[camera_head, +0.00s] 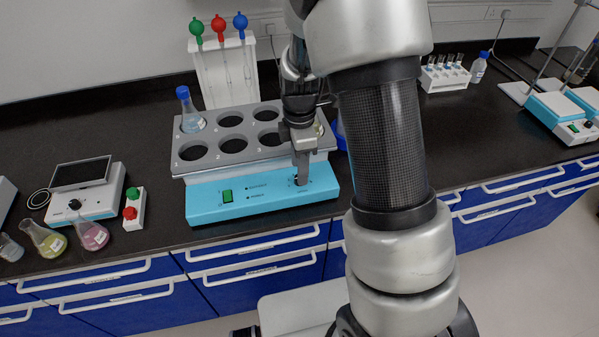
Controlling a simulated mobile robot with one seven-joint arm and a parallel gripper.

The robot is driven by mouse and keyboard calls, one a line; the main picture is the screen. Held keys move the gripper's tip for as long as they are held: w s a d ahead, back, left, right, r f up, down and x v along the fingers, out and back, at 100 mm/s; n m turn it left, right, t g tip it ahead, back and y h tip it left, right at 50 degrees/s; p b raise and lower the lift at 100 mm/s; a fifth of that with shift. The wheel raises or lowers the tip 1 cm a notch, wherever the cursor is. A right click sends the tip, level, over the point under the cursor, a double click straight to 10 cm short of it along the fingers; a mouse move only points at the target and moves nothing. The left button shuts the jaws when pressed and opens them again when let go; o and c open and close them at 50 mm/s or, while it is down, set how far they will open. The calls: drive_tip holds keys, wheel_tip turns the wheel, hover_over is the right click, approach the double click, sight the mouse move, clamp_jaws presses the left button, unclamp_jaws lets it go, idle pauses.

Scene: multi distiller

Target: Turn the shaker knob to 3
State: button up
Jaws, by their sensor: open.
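The shaker (259,202) stands on the black bench, with a blue front panel and a grey top plate with several round holes. A green switch (227,196) is on the left of its panel. The shaker knob (299,181) is at the right of the panel, mostly hidden behind my fingers. My gripper (302,180) points down in front of the panel with its fingertips at the knob. The jaws are open, and I cannot tell whether they touch the knob. The knob's setting is too small to read.
A bottle with a blue cap (190,112) sits in the back left hole. A rack with coloured pipettes (224,70) stands behind. Left are a balance (88,188), a red-and-green button box (134,208) and flasks (92,234). A tube rack (444,75) stands right. My arm hides the middle right.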

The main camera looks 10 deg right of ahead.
drive_tip(key=shift+f, duration=1.4)
drive_tip(key=c, duration=1.1)
drive_tip(key=shift+o, duration=0.2)
